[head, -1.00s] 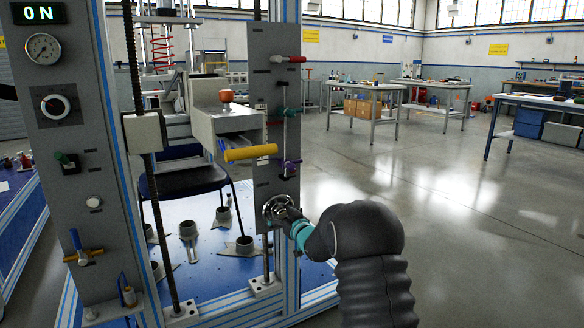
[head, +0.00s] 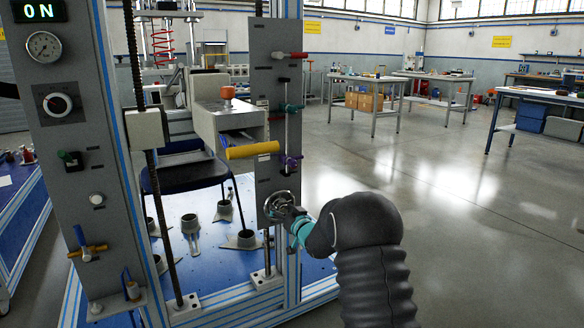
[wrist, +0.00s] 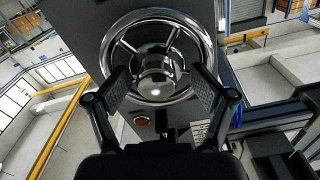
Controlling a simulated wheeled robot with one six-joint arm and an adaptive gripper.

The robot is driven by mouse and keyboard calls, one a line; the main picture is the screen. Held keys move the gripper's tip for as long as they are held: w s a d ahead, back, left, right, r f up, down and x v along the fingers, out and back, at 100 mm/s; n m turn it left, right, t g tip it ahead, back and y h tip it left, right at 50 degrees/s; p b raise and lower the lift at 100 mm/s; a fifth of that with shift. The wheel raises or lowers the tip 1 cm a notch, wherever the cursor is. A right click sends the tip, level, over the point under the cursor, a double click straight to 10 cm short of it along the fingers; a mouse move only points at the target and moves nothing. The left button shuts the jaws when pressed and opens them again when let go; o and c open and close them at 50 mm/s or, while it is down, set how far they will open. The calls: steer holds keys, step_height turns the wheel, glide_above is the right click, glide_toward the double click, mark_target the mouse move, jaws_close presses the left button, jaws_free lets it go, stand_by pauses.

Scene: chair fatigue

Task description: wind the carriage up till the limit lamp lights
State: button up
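A chrome handwheel (head: 280,204) sits low on the grey right-hand panel. In the wrist view the handwheel (wrist: 116,33) fills the top middle, with spokes and a shiny hub. My gripper (wrist: 160,80) is in front of it, its two fingers spread apart on either side of the hub. Whether the pads touch the rim I cannot tell. In the head view my gripper (head: 296,224) is at the wheel, its fingers mostly hidden. A pale block (head: 146,129), seemingly the carriage, sits on the left threaded screw. A small round orange-red lamp or button (wrist: 141,121) is below the wheel, without clear glow.
A dark chair (head: 186,175) stands inside the frame over a blue base (head: 185,243). The lit ON display (head: 37,11) is top left. Open floor (head: 440,220) lies right.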

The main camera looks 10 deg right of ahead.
steer(key=shift+b+v, duration=0.75)
steer(key=shift+v, duration=1.85)
steer(key=shift+d+f, duration=0.1)
steer(key=shift+f+n+b, duration=0.25)
steer(key=shift+n+b, duration=0.15)
steer(key=shift+b, duration=0.5)
steer(key=n+b, duration=0.1)
steer(key=b, duration=0.1)
steer(key=shift+n+b, duration=0.3)
steer(key=shift+n, duration=0.1)
steer(key=n+b, duration=0.4)
steer(key=b, duration=0.2)
steer(key=shift+w, duration=0.1)
steer(key=shift+r+n+b, duration=0.25)
steer(key=shift+n+b, duration=0.2)
steer(key=shift+n, duration=0.45)
